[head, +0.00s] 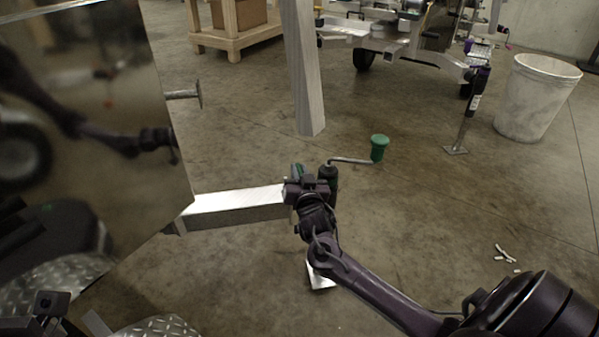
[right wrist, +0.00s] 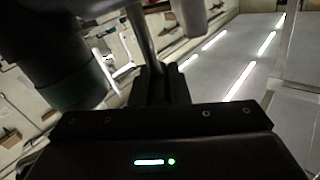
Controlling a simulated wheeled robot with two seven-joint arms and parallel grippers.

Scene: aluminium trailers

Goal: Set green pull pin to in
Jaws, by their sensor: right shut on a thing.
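The trailer's jack (head: 327,178) is a dark upright cylinder with a cranked arm and a green knob (head: 379,148), at the end of a silver tongue beam (head: 238,206). A small green part (head: 298,170), which looks like the green pull pin, shows beside the jack. My right gripper (head: 303,186) is at this spot, shut on the pin, which is mostly hidden by the jaws. In the right wrist view a grey rod (right wrist: 143,40) runs into the jaws (right wrist: 155,85), beside a dark cylinder with a green band (right wrist: 80,85). A dark block at the lower left may be my left gripper (head: 50,305); its jaws are unclear.
A shiny trailer wall (head: 90,110) fills the left and mirrors my arm. A silver post (head: 302,70) stands behind the jack. Another trailer (head: 400,40) and a white bin (head: 538,97) are farther back. The floor right of the jack is mostly clear.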

